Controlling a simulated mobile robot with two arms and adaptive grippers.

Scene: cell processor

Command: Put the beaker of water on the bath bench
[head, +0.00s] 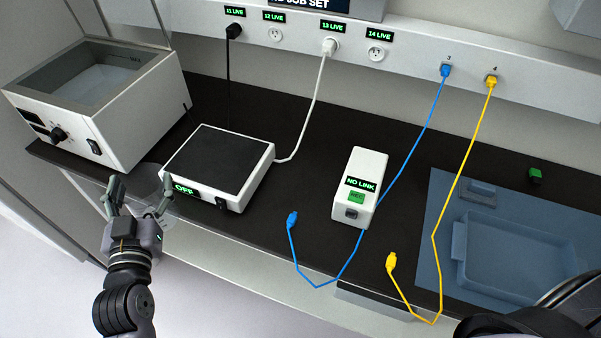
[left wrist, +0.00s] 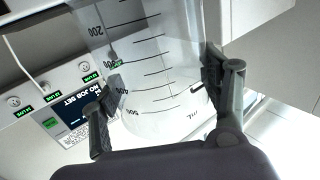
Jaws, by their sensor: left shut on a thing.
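The beaker (left wrist: 152,70) is clear glass with printed volume marks, and in the left wrist view it stands between the two fingers of my left gripper (left wrist: 165,97). The fingers are shut on its sides. In the head view my left gripper (head: 138,200) is at the front edge of the bench, and the faint beaker (head: 148,182) shows between its fingers, left of the hotplate. I cannot make out a water level. The black bench top (head: 270,215) runs under the devices. A white water bath (head: 100,90) stands at the far left. My right gripper is not in view.
A white hotplate (head: 220,160) with an OFF display is close to my left gripper. A white NO LINK box (head: 358,187) stands mid-bench. Loose blue (head: 292,222) and yellow (head: 390,264) plugs lie near the front edge. A blue tray (head: 515,250) is at right.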

